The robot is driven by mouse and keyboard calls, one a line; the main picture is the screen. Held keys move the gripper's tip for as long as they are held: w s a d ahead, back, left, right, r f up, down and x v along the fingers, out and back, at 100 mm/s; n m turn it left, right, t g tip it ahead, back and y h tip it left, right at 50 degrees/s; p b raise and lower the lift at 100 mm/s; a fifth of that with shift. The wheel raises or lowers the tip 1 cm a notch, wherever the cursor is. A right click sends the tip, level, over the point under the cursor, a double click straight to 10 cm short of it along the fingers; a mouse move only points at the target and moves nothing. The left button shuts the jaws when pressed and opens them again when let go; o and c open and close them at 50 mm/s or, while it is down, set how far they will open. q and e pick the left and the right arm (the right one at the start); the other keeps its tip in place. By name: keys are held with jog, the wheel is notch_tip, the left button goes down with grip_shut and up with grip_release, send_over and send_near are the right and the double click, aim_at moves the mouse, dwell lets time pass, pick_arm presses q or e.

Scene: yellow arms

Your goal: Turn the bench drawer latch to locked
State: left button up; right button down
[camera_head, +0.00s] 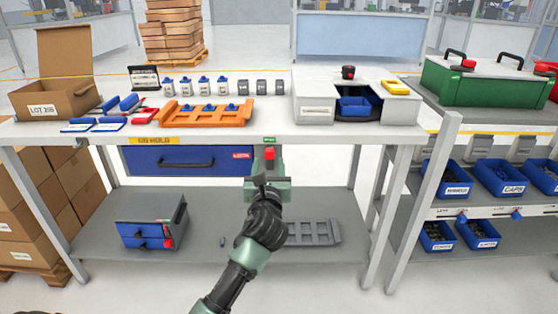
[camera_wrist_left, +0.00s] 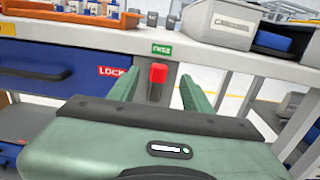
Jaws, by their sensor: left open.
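The bench drawer (camera_head: 185,159) has a blue front with a black handle and looks shut under the bench top. The latch (camera_head: 269,153) is a red knob on a grey post right of the drawer, below a small green label (camera_head: 269,140). A red label (camera_head: 241,155) starting "LOCK" is on the drawer front to its left. My left gripper (camera_head: 268,172) is open just in front of the latch. In the left wrist view the red knob (camera_wrist_left: 158,73) stands upright between the two green fingers, with gaps on both sides. My right gripper is not in view.
The bench top (camera_head: 270,133) overhangs the latch closely. It carries an orange rack (camera_head: 206,113), an open carton (camera_head: 62,95) and a grey station (camera_head: 315,108) with a blue bin. A small drawer unit (camera_head: 152,222) and grey tray (camera_head: 313,233) are on the lower shelf.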

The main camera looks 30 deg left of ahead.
aim_at(270, 152)
pick_arm(q)
jog(key=b+x, duration=0.1)
jog(key=x, duration=0.4)
jog(key=shift+w+a+f, duration=0.15)
jog(key=shift+w, duration=0.1)
jog(key=shift+w+a, duration=0.35)
jog(key=shift+w, duration=0.25)
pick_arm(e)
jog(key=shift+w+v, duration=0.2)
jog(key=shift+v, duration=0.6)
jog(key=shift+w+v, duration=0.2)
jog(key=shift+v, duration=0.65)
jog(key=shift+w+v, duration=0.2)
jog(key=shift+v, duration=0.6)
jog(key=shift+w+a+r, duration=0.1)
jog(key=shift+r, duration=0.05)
pick_arm(q)
grip_shut()
